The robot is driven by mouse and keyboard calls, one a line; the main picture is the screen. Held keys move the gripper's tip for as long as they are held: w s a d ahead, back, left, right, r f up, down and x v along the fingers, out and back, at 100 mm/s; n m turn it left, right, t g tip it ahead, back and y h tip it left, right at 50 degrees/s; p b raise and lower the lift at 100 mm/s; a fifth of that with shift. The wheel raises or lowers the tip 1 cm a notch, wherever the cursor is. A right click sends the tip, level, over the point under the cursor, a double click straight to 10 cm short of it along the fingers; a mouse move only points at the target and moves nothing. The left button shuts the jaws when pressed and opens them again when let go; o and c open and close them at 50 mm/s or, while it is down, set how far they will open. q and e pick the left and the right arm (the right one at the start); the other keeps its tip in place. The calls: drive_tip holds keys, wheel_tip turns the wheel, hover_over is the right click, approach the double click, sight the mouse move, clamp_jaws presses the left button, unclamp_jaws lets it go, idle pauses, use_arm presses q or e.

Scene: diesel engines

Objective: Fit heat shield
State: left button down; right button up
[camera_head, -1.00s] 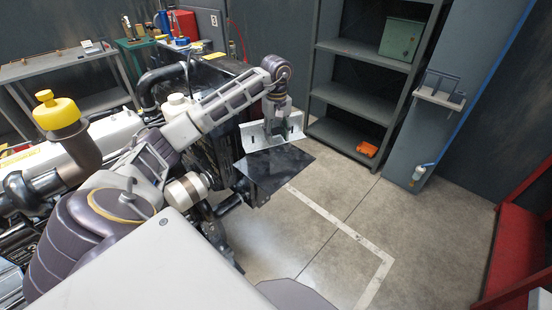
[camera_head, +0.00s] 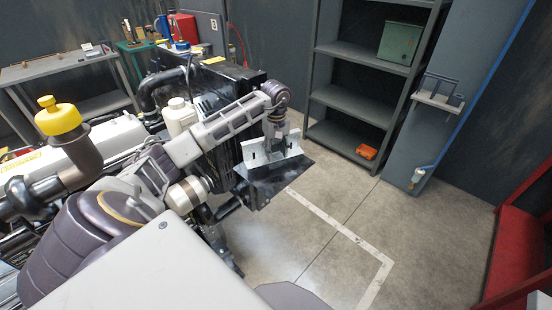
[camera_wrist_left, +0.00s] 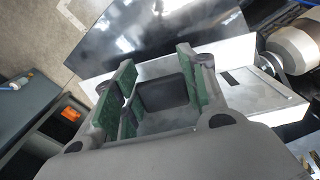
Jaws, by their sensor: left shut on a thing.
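The heat shield is a thin bent plate with a bright silver flange (camera_head: 255,160) and a dark glossy panel (camera_head: 262,188). It hangs in the air beside the end of the engine (camera_head: 227,155). My left gripper (camera_head: 276,150) is shut on the silver flange from above. In the left wrist view the green-padded fingers (camera_wrist_left: 158,92) stand at the silver flange (camera_wrist_left: 262,98), with the dark panel (camera_wrist_left: 175,28) beyond. Whether the shield touches the engine cannot be told; my arm hides part of that side. My right gripper is not in view.
A grey shelf rack (camera_head: 352,100) with an orange box (camera_head: 366,152) and a green case (camera_head: 400,42) stands at the back. A blue-grey pillar (camera_head: 440,110) is right of it. A workbench (camera_head: 65,68) is at back left. Open floor (camera_head: 410,230) lies at the right.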

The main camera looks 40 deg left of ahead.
sight(276, 159)
use_arm(q)
drive_tip(key=shift+f+p, duration=0.3)
drive_tip(key=shift+f, duration=1.55)
drive_tip(key=shift+f, duration=0.1)
drive_tip(key=c, duration=0.8)
unclamp_jaws()
drive_tip(key=shift+r, duration=0.2)
drive_tip(key=shift+r, duration=0.65)
drive_tip(key=shift+r+b, duration=0.9)
drive_tip(key=shift+r, duration=4.35)
